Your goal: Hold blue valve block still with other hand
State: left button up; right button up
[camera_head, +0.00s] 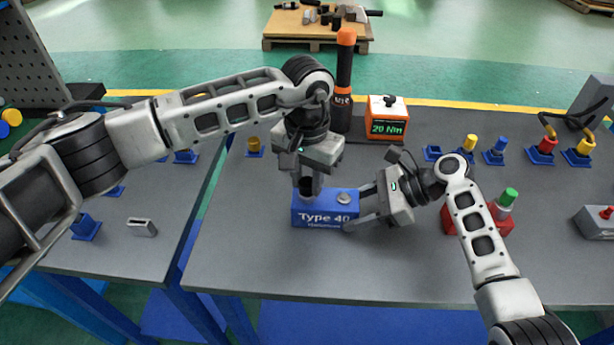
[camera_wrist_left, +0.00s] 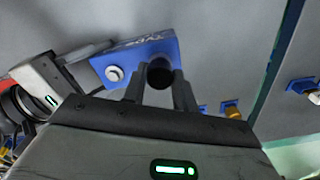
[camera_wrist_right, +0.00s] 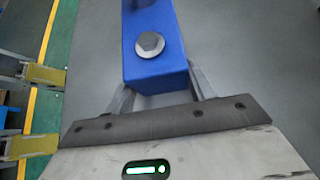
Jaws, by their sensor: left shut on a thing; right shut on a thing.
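The blue valve block (camera_head: 322,215), marked "Type 40", sits on the grey bench, with a silver hex fitting (camera_head: 344,198) on the right of its top. It also shows in the left wrist view (camera_wrist_left: 130,52) and the right wrist view (camera_wrist_right: 155,60). My right gripper (camera_head: 362,208) is shut on the block's right end, one finger on each side. My left gripper (camera_head: 307,186) points down over the block's left end. It is shut on a black round piece (camera_wrist_left: 160,73). Its fingers hide part of this piece, so how it seats in the block cannot be told.
Behind stand a tall black tool with an orange top (camera_head: 344,80) and an orange box (camera_head: 386,118) reading "20 Nm". Blue holders with coloured parts (camera_head: 541,150) line the right rear. A red block with a green knob (camera_head: 509,197) is right of my right gripper. The front bench is clear.

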pick_arm(q)
jog(key=m, duration=0.5)
jog(key=shift+a, duration=0.1)
jog(key=o, duration=1.1)
jog(key=shift+c, duration=0.6)
